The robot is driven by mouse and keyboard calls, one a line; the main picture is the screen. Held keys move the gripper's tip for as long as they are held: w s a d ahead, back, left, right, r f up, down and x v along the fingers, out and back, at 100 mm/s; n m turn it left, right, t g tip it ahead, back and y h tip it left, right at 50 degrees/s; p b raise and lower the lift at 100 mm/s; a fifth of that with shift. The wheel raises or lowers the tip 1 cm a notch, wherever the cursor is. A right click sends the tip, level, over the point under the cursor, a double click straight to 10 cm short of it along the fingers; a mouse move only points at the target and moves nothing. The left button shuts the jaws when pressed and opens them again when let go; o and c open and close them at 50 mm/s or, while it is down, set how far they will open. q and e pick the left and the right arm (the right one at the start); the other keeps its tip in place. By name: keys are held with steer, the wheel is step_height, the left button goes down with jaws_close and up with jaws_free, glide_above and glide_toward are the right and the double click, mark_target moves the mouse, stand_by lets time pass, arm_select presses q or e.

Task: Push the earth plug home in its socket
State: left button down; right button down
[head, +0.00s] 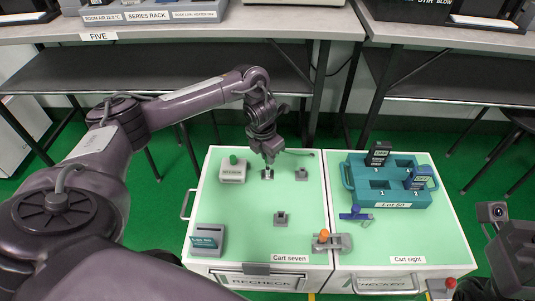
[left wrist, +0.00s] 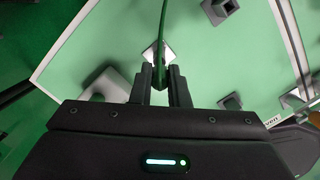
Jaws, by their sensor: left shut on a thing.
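My left gripper (head: 268,160) points down over the far middle of Cart seven and is shut on the earth plug. In the left wrist view a green lead (left wrist: 162,22) comes down to the plug (left wrist: 159,75) between the two fingers (left wrist: 160,88). The fingers hide most of the plug. A small silvery socket plate (head: 267,174) lies right below the fingertips; its edge shows behind the plug in the left wrist view (left wrist: 148,53). I cannot tell how deep the plug sits. At the right edge part of my right gripper (head: 512,258) shows, its fingers unclear.
Small grey blocks (head: 302,174) (head: 281,218) stand near the plate. A pale box with a green knob (head: 232,168) is to its left. A teal holder (head: 206,238), an orange-knobbed lever (head: 325,240) and a teal Lot 50 caddy (head: 390,195) stand farther off. Green cart top between them is clear.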

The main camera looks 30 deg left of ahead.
arm_select(q)
steer(key=shift+f+b, duration=0.9)
steer(key=shift+f, duration=0.55)
steer(key=c, duration=1.3)
jaws_free()
steer(key=r+p, duration=0.1)
steer(key=r, duration=0.1)
steer(key=r+p, duration=0.1)
steer(key=r, duration=0.1)
steer(key=r+p, duration=0.1)
steer(key=r, duration=0.2)
steer(key=shift+s+a, duration=0.1)
steer(key=shift+s, duration=0.3)
steer(key=shift+s+r, duration=0.1)
steer(key=shift+r, duration=0.3)
